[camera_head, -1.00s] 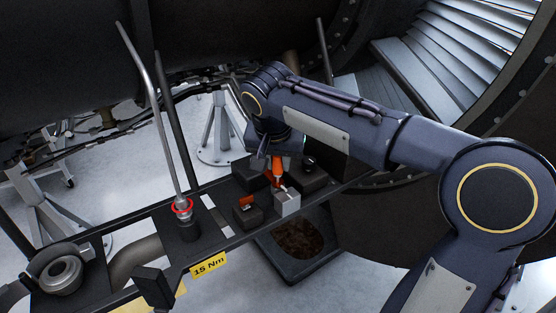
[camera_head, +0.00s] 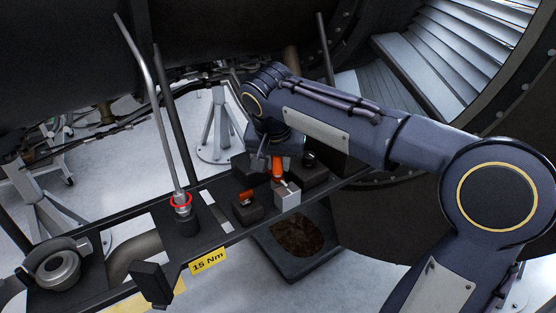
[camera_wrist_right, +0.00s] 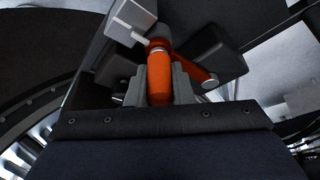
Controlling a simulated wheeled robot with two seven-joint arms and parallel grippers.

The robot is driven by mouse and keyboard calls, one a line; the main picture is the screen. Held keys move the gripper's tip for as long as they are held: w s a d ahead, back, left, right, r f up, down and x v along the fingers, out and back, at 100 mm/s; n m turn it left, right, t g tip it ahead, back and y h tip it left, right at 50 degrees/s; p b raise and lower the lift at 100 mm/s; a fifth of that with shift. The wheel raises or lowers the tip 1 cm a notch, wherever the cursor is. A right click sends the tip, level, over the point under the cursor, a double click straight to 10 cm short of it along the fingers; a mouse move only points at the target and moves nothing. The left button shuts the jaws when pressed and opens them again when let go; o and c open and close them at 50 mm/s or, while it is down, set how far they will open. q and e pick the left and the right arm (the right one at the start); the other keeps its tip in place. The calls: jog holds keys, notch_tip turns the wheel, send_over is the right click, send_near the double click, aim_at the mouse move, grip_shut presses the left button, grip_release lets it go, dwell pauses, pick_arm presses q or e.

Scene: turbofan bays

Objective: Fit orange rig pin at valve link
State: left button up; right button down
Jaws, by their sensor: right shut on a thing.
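My right gripper (camera_head: 275,160) is shut on an orange cylindrical handle (camera_wrist_right: 159,78), which I take to be the rig pin. The handle also shows below the gripper in the head view (camera_head: 277,170). In the wrist view a thin silver shank (camera_wrist_right: 140,38) shows beside the handle's far end, close to a light grey block (camera_wrist_right: 131,19). The valve link cannot be told for sure. My left gripper is not in view.
A dark block with a small orange piece (camera_head: 246,196) stands left of the grey block. A long-handled tool with a red ring (camera_head: 181,202) stands further left on the tray (camera_head: 225,228). A ring-shaped part (camera_head: 60,270) is at far left. The engine casing lies behind.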

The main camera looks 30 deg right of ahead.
jog(key=shift+f, duration=0.15)
jog(key=c, duration=1.2)
grip_release()
jog(key=v, duration=0.7)
jog(key=shift+s+a+r, duration=0.1)
jog(key=shift+s+r, duration=0.05)
jog(key=shift+r, duration=0.2)
jog(key=s+a+f+n+y, duration=0.2)
jog(key=s+f, duration=0.4)
jog(key=s+a+f+n+t+y, duration=0.1)
jog(key=s+f+n+y, duration=0.1)
jog(key=s+f, duration=0.5)
jog(key=s+a+f+n+t+y, duration=0.1)
jog(key=s+a+f+n+y, duration=0.1)
jog(key=s+f, duration=0.4)
jog(key=shift+s+a+f+y, duration=0.2)
jog(key=shift+s+a+y, duration=0.15)
jog(key=shift+s, duration=0.25)
